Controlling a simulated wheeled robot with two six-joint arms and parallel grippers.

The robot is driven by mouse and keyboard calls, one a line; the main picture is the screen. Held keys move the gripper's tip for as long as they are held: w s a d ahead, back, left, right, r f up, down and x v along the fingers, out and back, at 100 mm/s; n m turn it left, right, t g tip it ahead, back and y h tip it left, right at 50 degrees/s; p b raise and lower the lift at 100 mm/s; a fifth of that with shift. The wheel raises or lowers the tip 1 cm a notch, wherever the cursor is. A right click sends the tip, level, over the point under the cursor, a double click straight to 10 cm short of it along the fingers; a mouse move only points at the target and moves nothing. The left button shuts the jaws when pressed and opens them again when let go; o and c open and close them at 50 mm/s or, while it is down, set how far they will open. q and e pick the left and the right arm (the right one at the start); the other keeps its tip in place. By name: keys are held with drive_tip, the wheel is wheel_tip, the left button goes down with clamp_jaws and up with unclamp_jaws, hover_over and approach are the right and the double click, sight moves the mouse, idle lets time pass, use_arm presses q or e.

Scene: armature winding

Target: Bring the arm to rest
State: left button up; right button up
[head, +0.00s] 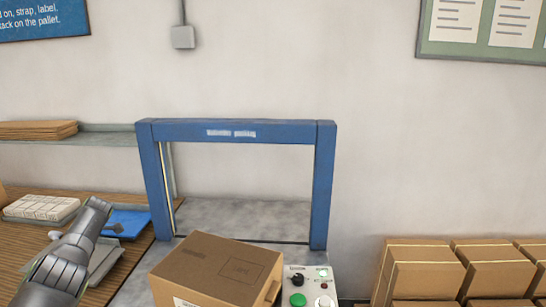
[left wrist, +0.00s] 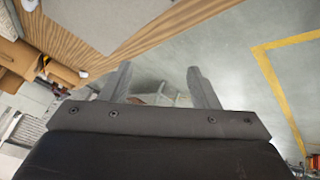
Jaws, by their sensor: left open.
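My left arm (head: 75,250) comes in at the lower left of the head view, over the wooden bench; I cannot make out its fingers there. In the left wrist view my left gripper (left wrist: 160,85) has its two grey fingers apart. Nothing is held between them. Grey floor and some blurred grey parts show beyond the fingers. My right gripper is in neither view.
A closed cardboard box (head: 215,268) stands before the blue arch (head: 235,131) of a machine. A control box (head: 310,283) with buttons is at its right. Several cartons (head: 495,271) stand at the right. The wooden bench (head: 20,240) holds a blue item (head: 128,221) and a white stack (head: 42,207).

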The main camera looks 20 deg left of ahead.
use_arm(q)
drive_tip(key=s+a+f+m+t+y, duration=0.1)
drive_tip(key=s+a+f+m+y, duration=0.1)
drive_tip(key=s+a+f+m, duration=0.5)
drive_tip(key=s+a+f+m+t+y, duration=0.1)
drive_tip(key=s+a+f+m+y, duration=0.1)
drive_tip(key=s+f+m, duration=0.75)
drive_tip(key=s+f+m+t, duration=0.2)
drive_tip(key=s+f+m, duration=0.1)
drive_tip(key=s+m, duration=0.55)
drive_tip(key=s+f+m+t, duration=0.1)
drive_tip(key=s+f+m, duration=0.1)
drive_tip(key=s+m, duration=0.65)
drive_tip(key=s+d+f+n+h, duration=0.1)
drive_tip(key=s+d+f+h, duration=0.1)
drive_tip(key=d+f, duration=0.95)
drive_tip(key=s+d+f+n+h, duration=0.2)
drive_tip(key=s+d+f+h, duration=0.1)
drive_tip(key=d+f, duration=0.85)
drive_tip(key=d+f+h, duration=0.2)
drive_tip(key=d+f, duration=0.2)
drive_tip(key=d, duration=1.2)
drive_tip(key=d+f+n+h, duration=0.1)
drive_tip(key=d+f, duration=0.3)
drive_tip(key=d, duration=1.3)
drive_tip(key=shift+s+d+f+g+h, duration=0.15)
drive_tip(key=shift+g+h, duration=0.15)
drive_tip(key=shift+h, duration=0.4)
